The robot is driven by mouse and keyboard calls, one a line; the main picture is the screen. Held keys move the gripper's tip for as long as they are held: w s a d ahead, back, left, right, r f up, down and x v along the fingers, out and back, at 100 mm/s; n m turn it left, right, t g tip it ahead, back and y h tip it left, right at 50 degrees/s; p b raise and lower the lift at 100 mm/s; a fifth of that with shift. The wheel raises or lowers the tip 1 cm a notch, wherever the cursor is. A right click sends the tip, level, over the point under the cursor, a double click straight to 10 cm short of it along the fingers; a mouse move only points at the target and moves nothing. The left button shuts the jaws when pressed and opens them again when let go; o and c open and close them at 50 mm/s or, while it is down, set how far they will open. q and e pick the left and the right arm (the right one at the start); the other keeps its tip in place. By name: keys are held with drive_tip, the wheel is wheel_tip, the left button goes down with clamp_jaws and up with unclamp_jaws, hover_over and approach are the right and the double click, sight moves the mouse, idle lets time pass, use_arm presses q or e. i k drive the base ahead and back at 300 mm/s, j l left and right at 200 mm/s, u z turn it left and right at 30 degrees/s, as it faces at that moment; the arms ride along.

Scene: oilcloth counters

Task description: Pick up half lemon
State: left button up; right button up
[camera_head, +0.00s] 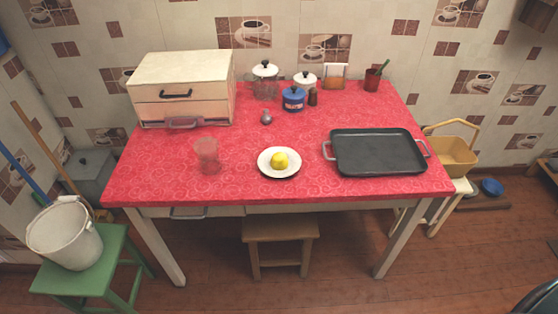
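The half lemon (279,160) is a small yellow piece. It sits on a white plate (265,169) near the front middle of the red table. I cannot tell which way its cut face points. Neither of my grippers shows in the head view.
The red table (250,190) also holds a dark tray (380,152) to the right of the plate, a translucent cup (207,155) to the left, and a drawer box (182,88) at the back left. Several pots stand behind. A stool (280,229) stands under the front edge.

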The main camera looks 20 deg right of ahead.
sight(279, 162)
drive_tip(key=l+u, duration=0.3)
drive_tip(key=l, duration=0.35)
drive_tip(key=l+u, duration=0.35)
drive_tip(key=l, duration=0.3)
drive_tip(key=i, duration=0.05)
